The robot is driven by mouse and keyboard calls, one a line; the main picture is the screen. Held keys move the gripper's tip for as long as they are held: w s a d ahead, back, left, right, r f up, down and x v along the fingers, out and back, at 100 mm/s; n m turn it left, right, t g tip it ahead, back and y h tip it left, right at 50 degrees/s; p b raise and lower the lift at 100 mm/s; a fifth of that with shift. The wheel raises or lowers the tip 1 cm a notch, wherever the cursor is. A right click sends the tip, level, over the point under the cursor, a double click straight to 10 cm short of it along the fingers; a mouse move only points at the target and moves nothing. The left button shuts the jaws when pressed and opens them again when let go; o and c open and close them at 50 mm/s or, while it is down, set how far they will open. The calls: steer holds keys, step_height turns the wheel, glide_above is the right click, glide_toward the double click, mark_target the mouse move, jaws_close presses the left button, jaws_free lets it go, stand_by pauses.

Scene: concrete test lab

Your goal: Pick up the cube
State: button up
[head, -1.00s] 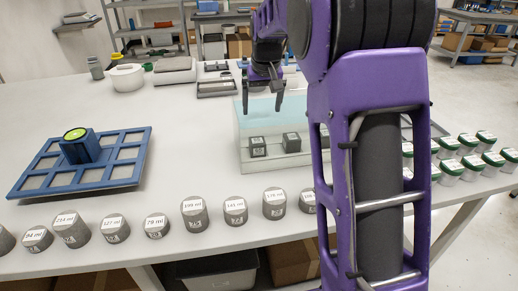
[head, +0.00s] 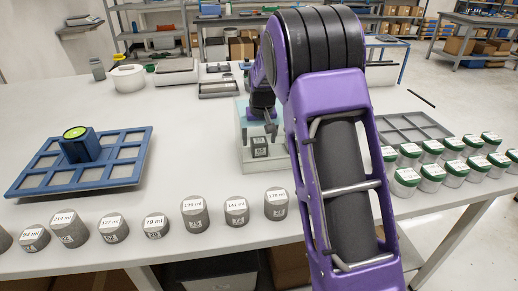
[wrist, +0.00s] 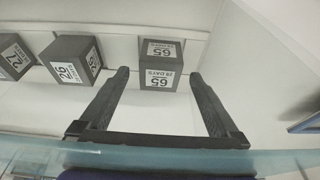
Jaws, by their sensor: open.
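Several dark grey cubes with white printed labels stand in a row on a pale floor in a clear-sided case. In the wrist view a cube labelled 65 (wrist: 161,50) lies just ahead of and between my fingertips. A cube labelled 26 (wrist: 69,60) is to its left, and one labelled 27 (wrist: 13,57) is at the left edge. In the head view one cube (head: 260,146) shows in the case (head: 250,165); my arm hides the others. My gripper (wrist: 160,75) is open and empty, reaching into the case; its fingers also show in the head view (head: 270,128).
The case's bluish edge (wrist: 160,158) crosses the wrist view's bottom, under the gripper base. In the head view, grey cylinders (head: 193,218) line the front edge, green-lidded jars (head: 432,175) and a grey tray (head: 400,127) stand right, and a blue rack (head: 110,170) stands left.

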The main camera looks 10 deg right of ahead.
steer(key=shift+f, duration=0.15)
steer(key=shift+c, duration=0.3)
jaws_close()
steer(key=shift+w, duration=0.1)
